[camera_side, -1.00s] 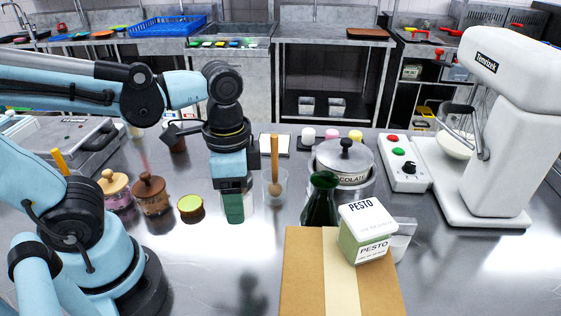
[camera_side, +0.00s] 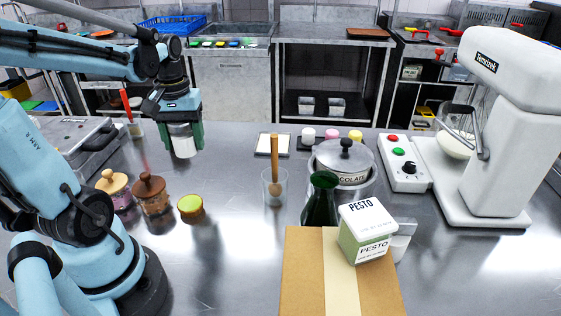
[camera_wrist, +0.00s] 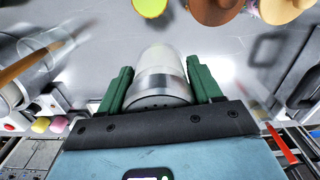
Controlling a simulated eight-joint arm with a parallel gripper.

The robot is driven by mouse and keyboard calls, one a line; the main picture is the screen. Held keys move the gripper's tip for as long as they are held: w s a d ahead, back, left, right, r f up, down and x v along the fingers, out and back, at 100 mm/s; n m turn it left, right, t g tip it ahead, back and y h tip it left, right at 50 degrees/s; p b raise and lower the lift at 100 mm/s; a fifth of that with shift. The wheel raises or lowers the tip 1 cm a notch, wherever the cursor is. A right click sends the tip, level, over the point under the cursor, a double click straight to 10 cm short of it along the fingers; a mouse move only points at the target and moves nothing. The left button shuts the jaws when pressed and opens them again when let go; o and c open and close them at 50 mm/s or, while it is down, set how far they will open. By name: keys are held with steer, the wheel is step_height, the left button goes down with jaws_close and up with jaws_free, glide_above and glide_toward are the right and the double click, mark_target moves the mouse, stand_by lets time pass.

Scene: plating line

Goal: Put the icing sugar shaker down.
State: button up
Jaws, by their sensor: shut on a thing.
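The icing sugar shaker (camera_side: 183,145) is a clear and white cylinder with a metallic band. My gripper (camera_side: 182,138) is shut on it, with a green finger on each side. In the side view it is upright, at the back left of the steel counter. I cannot tell for sure whether its base touches the counter. In the wrist view the shaker (camera_wrist: 160,78) sits between the green fingers (camera_wrist: 160,88).
Two lidded jars (camera_side: 152,194) and a green-topped round pot (camera_side: 190,207) stand in front. A glass with a wooden tool (camera_side: 274,186) is to the right. A cardboard box (camera_side: 300,275) bears a pesto tub (camera_side: 366,232). Counter between pot and glass is clear.

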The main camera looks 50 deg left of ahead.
steer(key=shift+s+a, duration=0.2)
steer(key=shift+a, duration=0.2)
steer(key=s+a+f, duration=0.1)
steer(key=a+f, duration=0.1)
steer(key=a, duration=0.1)
steer(key=s+a+f, duration=0.2)
steer(key=a, duration=0.1)
steer(key=s+a+f, duration=0.2)
steer(key=a+f, duration=0.1)
steer(key=a, duration=0.1)
steer(key=shift+s+a, duration=0.1)
steer(key=shift+f, duration=2)
steer(key=shift+f, duration=0.1)
steer(key=o, duration=1.2)
steer(key=shift+c, duration=0.2)
